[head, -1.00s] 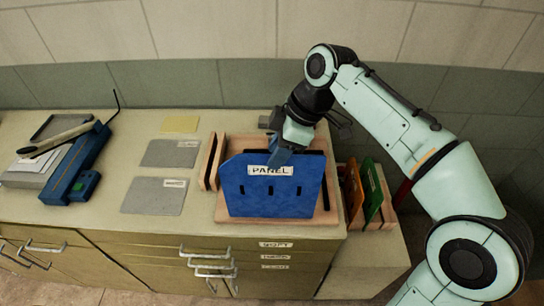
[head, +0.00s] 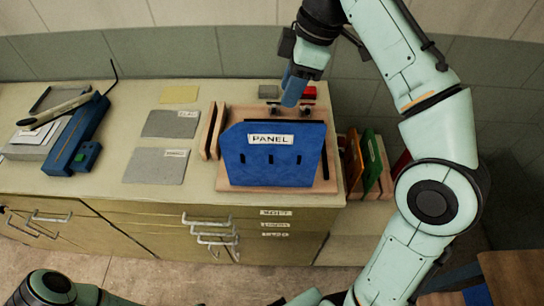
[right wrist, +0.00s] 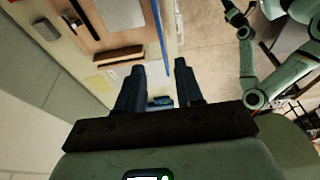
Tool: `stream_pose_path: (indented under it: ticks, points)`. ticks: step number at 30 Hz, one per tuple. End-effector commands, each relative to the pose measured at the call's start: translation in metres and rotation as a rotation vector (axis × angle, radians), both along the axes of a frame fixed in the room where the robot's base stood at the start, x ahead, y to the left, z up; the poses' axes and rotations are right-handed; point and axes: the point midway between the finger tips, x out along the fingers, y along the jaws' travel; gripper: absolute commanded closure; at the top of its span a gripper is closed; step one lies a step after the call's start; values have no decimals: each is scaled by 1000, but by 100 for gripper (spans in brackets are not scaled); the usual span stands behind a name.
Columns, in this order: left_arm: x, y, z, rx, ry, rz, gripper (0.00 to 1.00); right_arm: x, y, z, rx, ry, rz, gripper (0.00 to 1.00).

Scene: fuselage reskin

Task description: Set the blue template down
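The blue template (head: 271,160), labelled PANEL, stands upright in a wooden rack (head: 232,184) on the counter. In the right wrist view it shows as a thin blue edge (right wrist: 160,35) ahead of the fingers. My right gripper (head: 291,103) is above and behind the template, apart from it. Its two fingers (right wrist: 157,68) are spread with a clear gap and do not hold the template. My left gripper is not visible in the head view; only parts of my left arm show along the bottom edge.
Orange and green boards (head: 371,168) stand in a rack right of the counter. Wooden slats (head: 212,131) stand left of the template. Grey sheets (head: 157,166) and a yellow sheet (head: 180,94) lie on the counter. A blue fixture (head: 80,138) is at the left.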

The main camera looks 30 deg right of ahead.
Motion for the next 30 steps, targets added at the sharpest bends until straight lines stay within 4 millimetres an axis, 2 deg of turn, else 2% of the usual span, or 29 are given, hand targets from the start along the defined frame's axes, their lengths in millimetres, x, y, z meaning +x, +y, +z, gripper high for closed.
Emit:
stream_pose_path:
  ticks: [10,19,27,30]
  points:
    - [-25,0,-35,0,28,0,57,7,14,-61,-1,6,-1,64]
    - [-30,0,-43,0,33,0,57,12,21,-82,-1,2,0,64]
    - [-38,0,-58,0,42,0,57,17,36,-118,0,3,-1,64]
    - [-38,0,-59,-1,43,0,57,18,38,-124,0,2,-1,64]
